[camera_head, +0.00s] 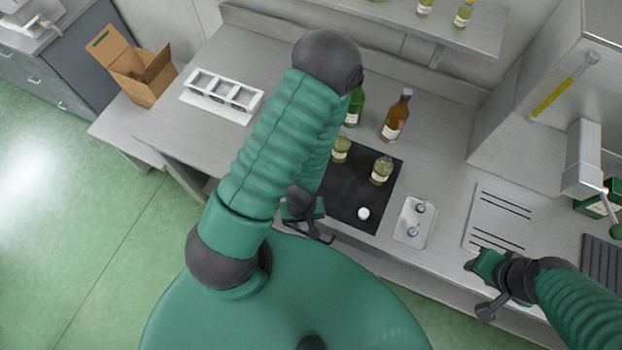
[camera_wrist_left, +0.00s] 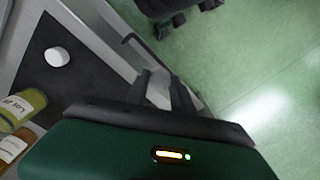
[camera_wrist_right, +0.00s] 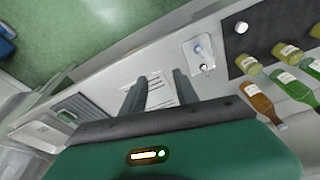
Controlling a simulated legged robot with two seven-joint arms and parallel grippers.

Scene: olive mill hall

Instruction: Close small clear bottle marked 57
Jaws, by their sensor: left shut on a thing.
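Two small clear bottles with yellowish contents, a left one (camera_head: 341,150) and a right one (camera_head: 381,171), stand on the black mat (camera_head: 345,205). I cannot read 57 on either label. A white round cap (camera_head: 363,213) lies near the mat's front edge; it also shows in the left wrist view (camera_wrist_left: 57,56). My left gripper (camera_head: 318,232) is in front of the mat at the bench edge. It is shut on a pale, see-through object (camera_wrist_left: 158,95), only partly visible. My right gripper (camera_head: 478,272) is open and empty by the grooved plate (camera_head: 500,217), its fingers apart in the right wrist view (camera_wrist_right: 158,82).
A green bottle (camera_head: 355,106) and an amber bottle (camera_head: 396,117) stand behind the mat. A white tray (camera_head: 404,236) with small parts lies right of it. A white rack (camera_head: 222,96) and a cardboard box (camera_head: 150,85) are at left. My left arm hides part of the bench.

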